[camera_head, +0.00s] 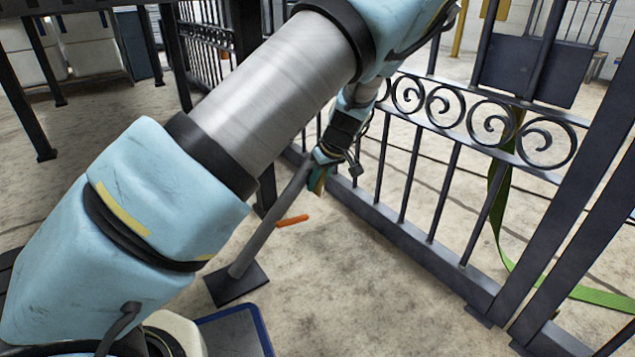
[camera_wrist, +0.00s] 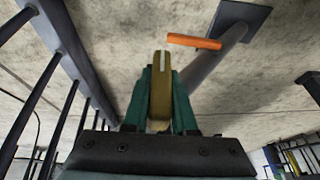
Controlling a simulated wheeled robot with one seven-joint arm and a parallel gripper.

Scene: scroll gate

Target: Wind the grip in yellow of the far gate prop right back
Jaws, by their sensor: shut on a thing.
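The gate prop is a slanted grey pole (camera_head: 268,232) standing on a dark square foot plate (camera_head: 237,284), with its upper end near the gate (camera_head: 420,195). An orange handle (camera_head: 292,220) sticks out from the pole; it also shows in the wrist view (camera_wrist: 194,41). My gripper (camera_head: 320,178) is at the upper end of the pole. In the wrist view its green fingers (camera_wrist: 160,85) are shut on the yellow grip (camera_wrist: 160,108), one on each side. The grip's joint with the prop is hidden behind my gripper.
The dark gate has bars and a row of scrolls (camera_head: 490,125). A green strap (camera_head: 500,215) hangs from it and trails on the floor at right. A blue-edged grey object (camera_head: 235,335) lies near my base. Concrete floor between prop and gate is clear.

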